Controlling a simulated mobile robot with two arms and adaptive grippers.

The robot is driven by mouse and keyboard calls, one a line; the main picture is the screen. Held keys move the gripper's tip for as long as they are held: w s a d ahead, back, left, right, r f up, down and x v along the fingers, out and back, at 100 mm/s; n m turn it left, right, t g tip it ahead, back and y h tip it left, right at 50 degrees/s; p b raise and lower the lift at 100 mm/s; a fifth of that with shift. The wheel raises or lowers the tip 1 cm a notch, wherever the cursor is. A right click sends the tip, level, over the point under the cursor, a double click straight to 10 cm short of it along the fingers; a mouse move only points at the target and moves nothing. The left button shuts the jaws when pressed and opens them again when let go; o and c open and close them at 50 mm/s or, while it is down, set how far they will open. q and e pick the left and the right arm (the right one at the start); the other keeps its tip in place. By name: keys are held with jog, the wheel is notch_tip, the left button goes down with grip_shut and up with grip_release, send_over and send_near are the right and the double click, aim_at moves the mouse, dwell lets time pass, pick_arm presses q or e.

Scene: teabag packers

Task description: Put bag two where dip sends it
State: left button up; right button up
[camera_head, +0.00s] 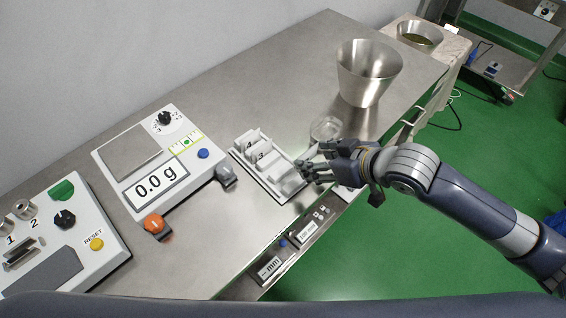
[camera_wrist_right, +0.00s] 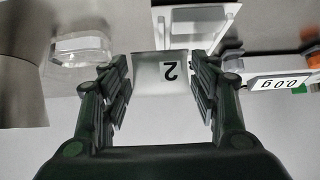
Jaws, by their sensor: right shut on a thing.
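Bag two (camera_wrist_right: 160,70) is a white teabag marked 2, upside down in the right wrist view. My right gripper (camera_head: 312,176) is shut on it, with a finger on each side, as the right wrist view shows (camera_wrist_right: 160,92). A white rack (camera_head: 268,187) lies under and beside my gripper; it also shows in the right wrist view (camera_wrist_right: 228,20). Bags marked 4 (camera_head: 248,142) and 3 (camera_head: 263,156) sit in the rack. Whether bag two is clear of the rack is hard to tell. My left gripper is out of view.
A scale (camera_head: 130,193) reads 0.0 g. A control box (camera_head: 98,228) with RESET stands at left. A clear dish (camera_head: 326,127) and a steel bucket (camera_head: 366,75) stand beyond my gripper. Small labelled panels (camera_head: 269,267) line the front edge. Bare steel table lies behind the rack.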

jog(key=a, duration=0.2)
jog(key=w+a, duration=0.1)
jog(key=a, duration=0.5)
jog(key=shift+w+f+p, duration=0.15)
jog(key=shift+f+p, duration=0.25)
jog(key=shift+d+f, duration=0.1)
jog(key=shift+f, duration=1.65)
jog(key=shift+f, duration=0.15)
jog(key=o, duration=0.7)
jog(key=shift+o, duration=0.2)
jog(key=v, duration=1.2)
